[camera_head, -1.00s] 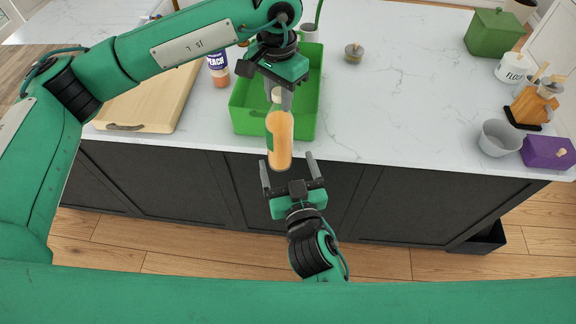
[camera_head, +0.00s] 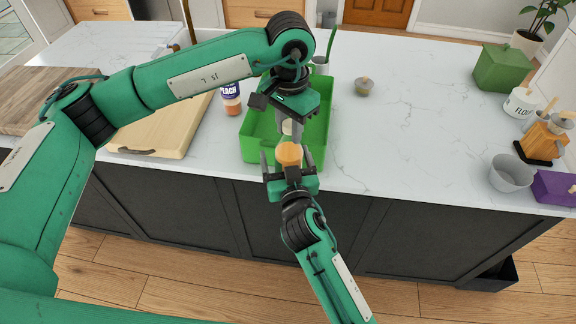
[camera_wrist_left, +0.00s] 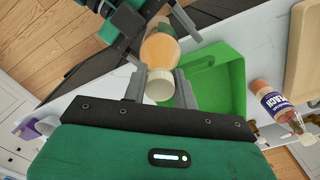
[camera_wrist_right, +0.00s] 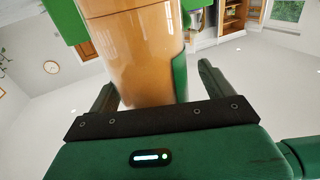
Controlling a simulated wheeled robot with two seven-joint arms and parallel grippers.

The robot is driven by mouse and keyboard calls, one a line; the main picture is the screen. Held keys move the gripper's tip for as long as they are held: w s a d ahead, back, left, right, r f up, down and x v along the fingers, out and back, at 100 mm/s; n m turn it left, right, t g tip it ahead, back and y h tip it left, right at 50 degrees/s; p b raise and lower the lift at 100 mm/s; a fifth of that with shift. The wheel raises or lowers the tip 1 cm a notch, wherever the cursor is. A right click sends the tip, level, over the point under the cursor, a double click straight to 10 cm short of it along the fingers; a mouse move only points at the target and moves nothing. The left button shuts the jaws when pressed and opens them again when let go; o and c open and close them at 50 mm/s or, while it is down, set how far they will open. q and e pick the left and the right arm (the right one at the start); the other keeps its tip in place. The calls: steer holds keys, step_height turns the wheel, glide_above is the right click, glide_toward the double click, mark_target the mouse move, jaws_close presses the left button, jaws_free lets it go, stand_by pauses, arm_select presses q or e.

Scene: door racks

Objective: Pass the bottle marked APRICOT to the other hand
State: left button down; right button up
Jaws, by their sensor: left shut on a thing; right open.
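My left gripper (camera_head: 287,124) is shut on an orange bottle with a white cap (camera_head: 289,154). It grips it near the cap, in front of the green bin. The bottle also shows in the left wrist view (camera_wrist_left: 160,50), cap toward my left gripper; I cannot read its label here. My right gripper (camera_head: 285,165) is open below, its fingers on either side of the bottle's lower end. In the right wrist view the bottle (camera_wrist_right: 132,50) stands large between the open fingers (camera_wrist_right: 158,90); I cannot tell whether they touch it.
The green bin (camera_head: 313,140) stands at the counter's front edge, behind the grippers. A bottle marked PEACH (camera_head: 231,99) and a cutting board (camera_head: 165,128) are left of it. A small jar (camera_head: 364,87) is right of it. The counter's middle right is clear.

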steer(key=shift+w, duration=0.15)
steer(key=shift+a, duration=0.1)
steer(key=c, duration=1.4)
arm_select(q)
steer(key=c, duration=1)
jaws_free()
arm_select(e)
steer(key=shift+r, duration=0.1)
steer(key=shift+c, duration=0.3)
